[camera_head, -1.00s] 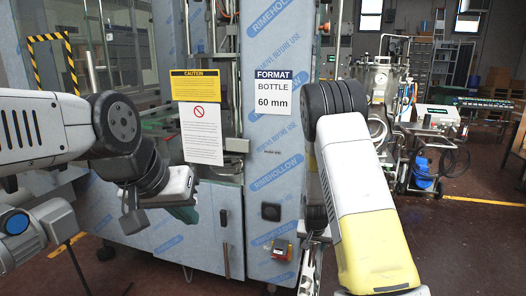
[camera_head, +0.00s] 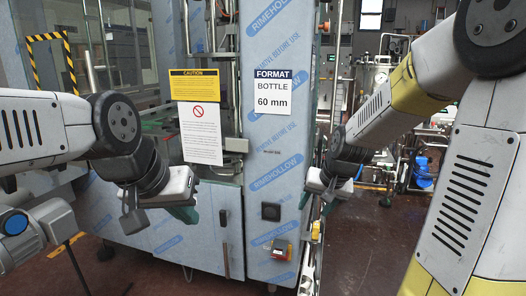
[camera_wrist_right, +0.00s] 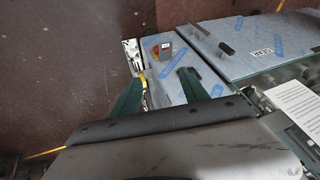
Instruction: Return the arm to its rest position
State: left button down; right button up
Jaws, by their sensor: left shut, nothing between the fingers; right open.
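My right arm comes in from the right edge in the head view, bent at a large joint, with its forearm reaching left. My right gripper (camera_head: 318,204) has green fingers, spread apart and empty, in front of the right side of the film-wrapped machine (camera_head: 272,150). In the right wrist view the same gripper (camera_wrist_right: 163,76) shows two separate fingers with nothing between them but machine surface and floor beyond. My left gripper (camera_head: 188,212) is at the left, in front of the machine's lower cabinet; its green fingers are shut and appear empty.
A red-and-yellow switch box (camera_head: 281,249) and a black fitting (camera_head: 270,211) sit on the machine's front. A caution sign (camera_head: 199,117) and a format sign (camera_head: 273,92) hang above. A blue wheeled unit (camera_head: 421,172) stands behind at right. Dark red floor is open between.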

jog(key=s+r+n, duration=0.1)
jog(key=s+r, duration=0.4)
jog(key=s, duration=0.4)
jog(key=s+r+n+t, duration=0.1)
jog(key=s+r, duration=0.4)
jog(key=s, duration=0.5)
jog(key=shift+r+n, duration=0.25)
jog(key=shift+n, duration=0.05)
jog(key=shift+a, duration=0.1)
